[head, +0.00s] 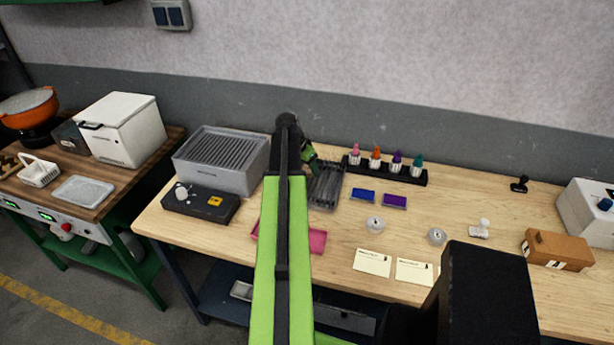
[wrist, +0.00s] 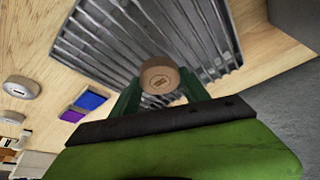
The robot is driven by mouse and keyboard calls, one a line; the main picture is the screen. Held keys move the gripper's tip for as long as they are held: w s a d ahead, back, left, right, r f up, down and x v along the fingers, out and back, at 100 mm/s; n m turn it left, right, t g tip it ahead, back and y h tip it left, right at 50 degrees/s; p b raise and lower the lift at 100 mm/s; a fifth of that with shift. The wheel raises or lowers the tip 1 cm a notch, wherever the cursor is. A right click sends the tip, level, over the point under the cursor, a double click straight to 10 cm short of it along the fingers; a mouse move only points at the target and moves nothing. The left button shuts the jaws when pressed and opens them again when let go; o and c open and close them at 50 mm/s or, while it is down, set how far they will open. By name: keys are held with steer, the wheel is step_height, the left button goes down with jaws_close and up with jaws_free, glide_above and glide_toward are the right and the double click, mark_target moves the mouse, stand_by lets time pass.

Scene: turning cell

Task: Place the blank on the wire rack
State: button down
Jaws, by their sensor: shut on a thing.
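The blank (wrist: 160,76) is a short round brown wooden piece with a dark mark on its end face. My gripper (wrist: 159,92) is shut on it, with green fingers on either side. The wire rack (wrist: 110,35) is a grey slatted grid, and the blank shows in front of its slats in the wrist view. The height of the blank over the rack cannot be told. In the head view the rack (head: 327,186) lies on the bench, and my gripper (head: 309,156) is by its back left part. The blank is hidden there behind my arm.
A grey box with a ribbed top (head: 222,178) stands left of the rack, with a black control box (head: 200,203) before it. A black holder of coloured bottles (head: 386,173) is behind right. Blue (head: 363,195) and purple (head: 395,201) pads lie right. A pink tray (head: 317,240) lies in front.

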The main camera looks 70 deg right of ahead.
step_height(320, 180, down, 2)
steer(key=shift+f+b, duration=0.25)
steer(key=shift+b, duration=0.25)
steer(key=shift+r, duration=0.2)
steer(key=shift+f, duration=0.15)
steer(key=c, duration=0.6)
jaws_free()
steer(key=shift+o, duration=0.2)
steer(key=shift+r+p, duration=0.5)
steer(key=shift+p, duration=0.05)
steer(key=p+v, duration=1)
steer(key=v, duration=0.1)
steer(key=shift+a, duration=0.25)
